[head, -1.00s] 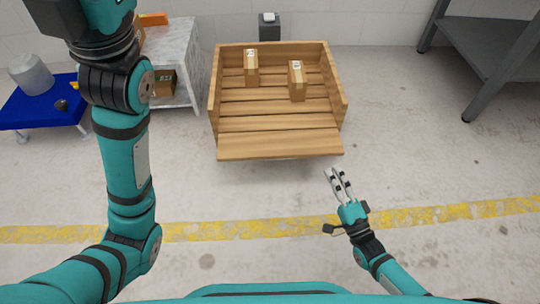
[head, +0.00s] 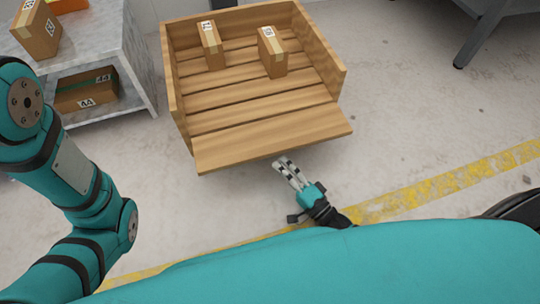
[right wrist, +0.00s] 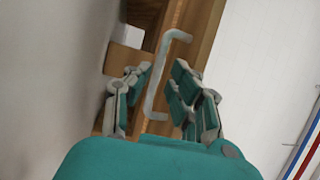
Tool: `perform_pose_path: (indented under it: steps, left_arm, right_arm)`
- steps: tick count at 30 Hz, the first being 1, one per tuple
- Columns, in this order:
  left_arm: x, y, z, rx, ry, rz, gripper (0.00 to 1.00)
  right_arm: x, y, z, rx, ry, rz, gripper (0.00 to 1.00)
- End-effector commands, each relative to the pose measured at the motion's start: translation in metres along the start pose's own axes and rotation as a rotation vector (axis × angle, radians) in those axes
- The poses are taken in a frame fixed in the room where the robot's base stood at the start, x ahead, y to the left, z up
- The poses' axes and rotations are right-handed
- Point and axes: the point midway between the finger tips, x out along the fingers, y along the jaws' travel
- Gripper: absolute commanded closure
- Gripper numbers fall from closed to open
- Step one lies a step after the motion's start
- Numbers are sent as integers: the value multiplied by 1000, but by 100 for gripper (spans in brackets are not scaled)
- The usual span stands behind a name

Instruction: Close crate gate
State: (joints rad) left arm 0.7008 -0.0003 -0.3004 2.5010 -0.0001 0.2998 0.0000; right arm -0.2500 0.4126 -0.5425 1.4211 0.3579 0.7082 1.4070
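The wooden crate (head: 170,95) stands open ahead of me. Its gate (head: 272,138) is folded down at the near side, forming a flap. My right gripper (head: 283,170) is just in front of the gate's near edge, low beside it. In the right wrist view, a pale bar handle (right wrist: 158,75) on the wooden gate shows between the spread fingers of the right gripper (right wrist: 160,95). The fingers are open; I cannot tell whether they touch the handle. My left arm shows at the left, but its gripper is out of view.
Two cardboard boxes, one at the back (head: 212,45) and one to its right (head: 272,52), stand inside the crate. A grey shelf table (head: 125,50) with boxes is at the left. A dark metal table (head: 480,30) is at the upper right. Floor right of the crate is clear.

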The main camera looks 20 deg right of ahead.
Motion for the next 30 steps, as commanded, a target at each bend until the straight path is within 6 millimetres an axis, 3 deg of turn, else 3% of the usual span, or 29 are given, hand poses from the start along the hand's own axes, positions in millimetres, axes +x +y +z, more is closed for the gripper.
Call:
perform_pose_path:
  steps: [6, 10, 19, 24, 30]
  left_arm:
    - [-21, 4, -7, 0, -1, 0, 100]
    - [-24, 5, -8, 0, -1, 0, 100]
    - [-24, 5, -8, 0, 0, 0, 100]
    - [-24, 5, -8, 0, 0, 1, 100]
    - [-24, 5, -8, 0, 0, 1, 100]
  right_arm:
    - [34, 3, 0, 1, 1, -5, 79]
    - [43, 2, 0, 0, 0, -2, 79]
    - [46, 0, 0, 0, 0, -1, 79]
    - [46, 0, 0, 0, 0, -1, 100]
    - [46, 0, 0, 0, 0, 0, 100]
